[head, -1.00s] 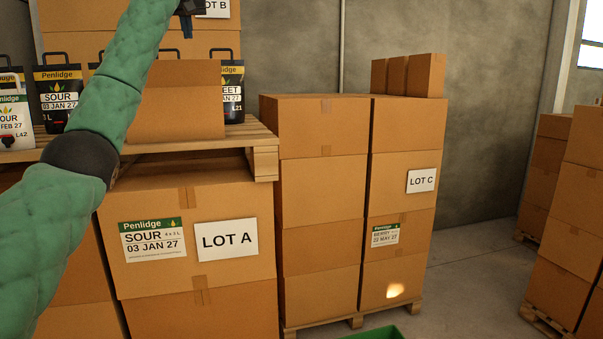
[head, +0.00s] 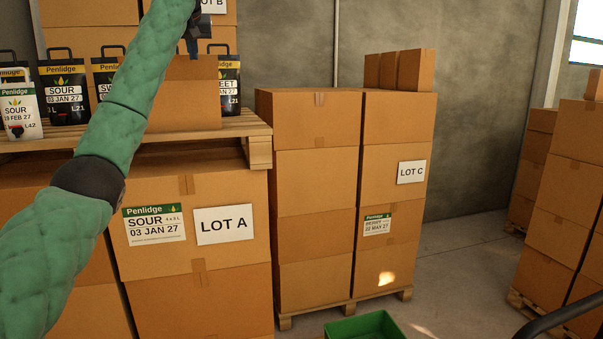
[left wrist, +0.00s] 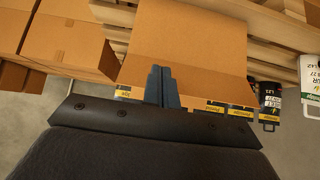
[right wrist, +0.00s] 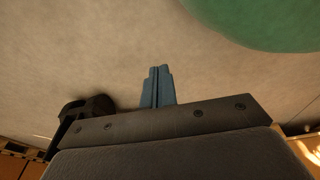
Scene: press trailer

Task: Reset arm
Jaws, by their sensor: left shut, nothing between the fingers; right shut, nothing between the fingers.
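My left arm comes in from the left in the head view. Its gripper (head: 193,42) is at the top, in front of the stacked boxes and above a plain open-shelf carton (head: 185,95). In the left wrist view its two blue fingers (left wrist: 160,86) are together with nothing between them, and the carton lies behind them. My right gripper is outside the head view. In the right wrist view its blue fingers (right wrist: 157,87) are shut and empty, against a plain grey-beige surface.
Penlidge pouches (head: 62,92) stand beside the carton on a wooden pallet (head: 258,150) above the LOT A box (head: 160,270). The LOT C stack (head: 395,215) is at centre right, with a green tray (head: 365,325) before it. More boxes (head: 565,235) stand right; floor shows between.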

